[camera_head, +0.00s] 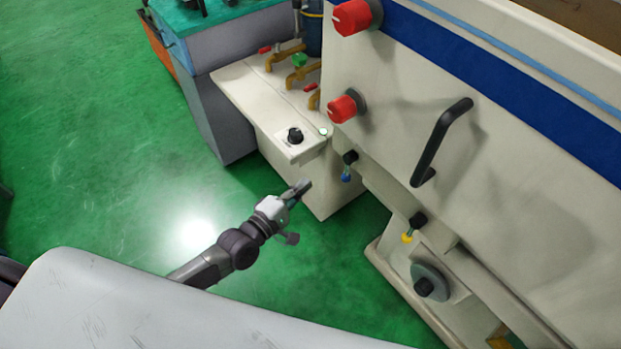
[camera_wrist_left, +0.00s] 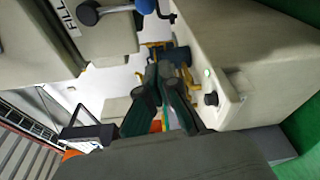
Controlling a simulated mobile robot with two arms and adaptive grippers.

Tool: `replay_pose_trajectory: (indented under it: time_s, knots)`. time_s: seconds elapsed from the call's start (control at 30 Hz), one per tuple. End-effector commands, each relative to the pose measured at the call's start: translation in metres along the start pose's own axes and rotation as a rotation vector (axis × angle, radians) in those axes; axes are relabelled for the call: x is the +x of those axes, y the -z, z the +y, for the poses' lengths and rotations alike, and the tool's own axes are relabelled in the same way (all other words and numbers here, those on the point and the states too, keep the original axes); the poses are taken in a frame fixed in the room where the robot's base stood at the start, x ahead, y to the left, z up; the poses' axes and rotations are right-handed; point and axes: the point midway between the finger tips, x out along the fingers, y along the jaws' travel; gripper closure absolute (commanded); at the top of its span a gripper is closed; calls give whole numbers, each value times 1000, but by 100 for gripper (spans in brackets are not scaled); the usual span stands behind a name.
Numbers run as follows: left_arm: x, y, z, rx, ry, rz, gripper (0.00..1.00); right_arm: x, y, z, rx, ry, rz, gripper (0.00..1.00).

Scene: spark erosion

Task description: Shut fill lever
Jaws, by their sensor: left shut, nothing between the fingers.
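The fill lever (camera_head: 346,175), with a blue end and a dark pivot, sits on the lower front of the cream machine. In the left wrist view its blue knob (camera_wrist_left: 88,13) and metal rod show at the top, beside a FILL label (camera_wrist_left: 66,17). My left gripper (camera_head: 302,187) is shut and empty, left of the lever and apart from it. Its dark fingers also show in the left wrist view (camera_wrist_left: 171,76), below and right of the lever. My right gripper is out of view.
A similar yellow-tipped lever (camera_head: 409,232) sits lower right on the machine. A cream side bench (camera_head: 255,95) with a black knob (camera_head: 295,135) and taps stands behind my gripper. A black handle (camera_head: 440,140) sticks out from the machine's panel. Green floor is open at left.

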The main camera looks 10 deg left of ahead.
Motion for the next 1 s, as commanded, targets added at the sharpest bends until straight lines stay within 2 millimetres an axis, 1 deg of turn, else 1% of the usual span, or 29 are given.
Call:
replay_pose_trajectory:
  time_s: [0.03,0.2,0.27,0.33,0.47,0.6,0.67,1.0]
  knots:
    - [-11,-1,-3,-1,3,-1,100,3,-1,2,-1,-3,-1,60]
    - [-40,0,-3,0,4,0,100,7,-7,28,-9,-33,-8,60]
    - [-46,0,-2,0,1,0,100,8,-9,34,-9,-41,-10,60]
    - [-52,0,-2,0,1,0,100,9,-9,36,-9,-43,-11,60]
    - [-56,0,0,0,0,0,100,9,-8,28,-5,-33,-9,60]
    - [-56,0,0,0,0,0,100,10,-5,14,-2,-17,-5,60]
    - [-56,0,0,0,0,0,100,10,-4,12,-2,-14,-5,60]
    - [-56,0,-2,3,2,1,100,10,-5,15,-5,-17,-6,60]
